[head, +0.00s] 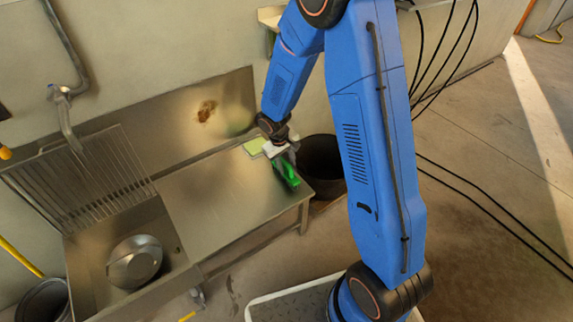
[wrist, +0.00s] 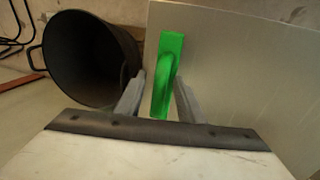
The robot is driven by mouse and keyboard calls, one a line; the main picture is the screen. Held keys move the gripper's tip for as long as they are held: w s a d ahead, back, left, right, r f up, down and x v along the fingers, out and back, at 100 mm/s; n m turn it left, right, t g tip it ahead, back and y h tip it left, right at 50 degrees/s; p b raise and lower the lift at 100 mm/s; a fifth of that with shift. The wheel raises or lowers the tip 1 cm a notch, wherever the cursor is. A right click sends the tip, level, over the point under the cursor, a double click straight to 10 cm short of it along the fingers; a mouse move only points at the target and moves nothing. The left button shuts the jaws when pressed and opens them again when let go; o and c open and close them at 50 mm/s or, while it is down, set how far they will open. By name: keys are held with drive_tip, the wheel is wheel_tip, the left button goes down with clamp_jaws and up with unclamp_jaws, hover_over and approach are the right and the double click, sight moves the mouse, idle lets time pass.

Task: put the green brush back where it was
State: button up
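The green brush (head: 287,174) is at the right end of the steel counter, near its edge. In the wrist view the brush (wrist: 166,78) runs lengthwise between my two fingers. My gripper (head: 283,158) is right at the brush, over the counter end. In the wrist view my gripper (wrist: 160,78) is open, with a gap between the left finger and the brush; the right fingertip is very close to it. I cannot tell whether that fingertip touches. The brush's underside is hidden.
The steel counter (head: 220,205) is mostly bare. A light green pad (head: 254,146) lies at its back. A dark bucket (head: 322,160) stands beyond its right end. At left are a drying rack (head: 85,175) and a sink with a metal bowl (head: 135,262).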

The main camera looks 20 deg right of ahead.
wheel_tip(320, 180, up, 12)
drive_tip(key=a, duration=0.2)
drive_tip(key=s+d+r+m+t, duration=0.1)
drive_tip(key=s+d+r, duration=0.3)
drive_tip(key=s+r, duration=0.5)
drive_tip(key=s+d+r+m+t, duration=0.1)
drive_tip(key=s+r, duration=0.3)
drive_tip(key=s, duration=0.3)
drive_tip(key=s+d+r+t+y, duration=0.1)
drive_tip(key=s+r, duration=0.3)
drive_tip(key=s, duration=0.4)
drive_tip(key=s+d+r+m+t+y, duration=0.1)
drive_tip(key=s+r, duration=0.3)
drive_tip(key=s, duration=0.4)
drive_tip(key=shift+s+d+m, duration=0.15)
drive_tip(key=shift+d+m, duration=0.15)
drive_tip(key=shift+d, duration=0.55)
